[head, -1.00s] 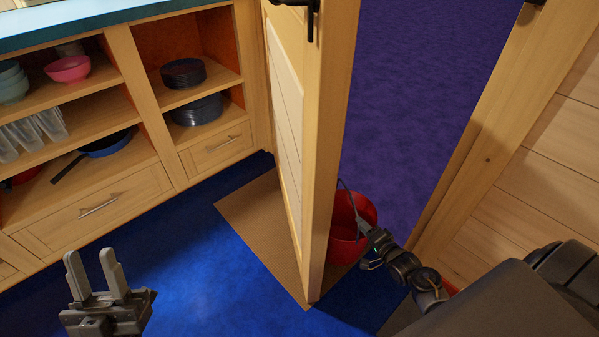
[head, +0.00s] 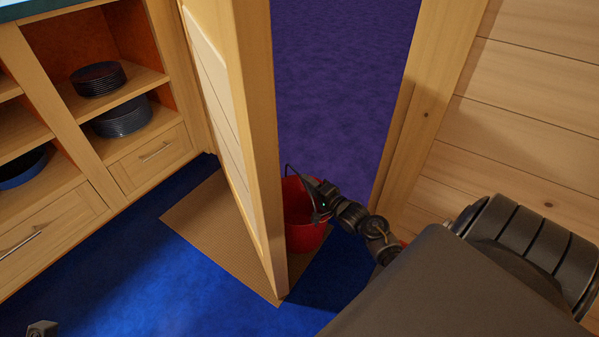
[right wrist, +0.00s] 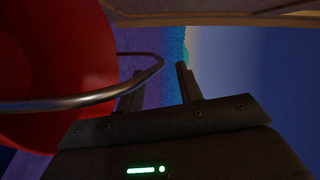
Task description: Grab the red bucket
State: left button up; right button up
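The red bucket (head: 303,236) stands on the floor in the doorway, partly hidden behind the open door's edge. Its thin metal handle (head: 290,172) stands up above the rim. My right gripper (head: 316,194) is at the bucket's right side, by the rim and handle. In the right wrist view the red bucket (right wrist: 55,50) fills the left side, and its grey handle (right wrist: 125,88) curves across to the gap between the fingers. There the right gripper's (right wrist: 158,82) two fingers are apart. Only a small tip of my left gripper (head: 42,328) shows at the bottom left.
The wooden door (head: 235,120) stands open just left of the bucket, over a brown mat (head: 225,235). A door frame (head: 415,120) and plank wall (head: 530,90) are at the right. Shelves with dark dishes (head: 122,118) stand at the left. Blue floor (head: 140,285) is clear in front.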

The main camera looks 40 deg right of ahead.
aim_at(300, 175)
jog(key=w+b, duration=0.3)
jog(key=w, duration=0.1)
jog(key=shift+f, duration=0.2)
jog(key=shift+w+r, duration=0.2)
jog(key=shift+w, duration=0.4)
grip_shut()
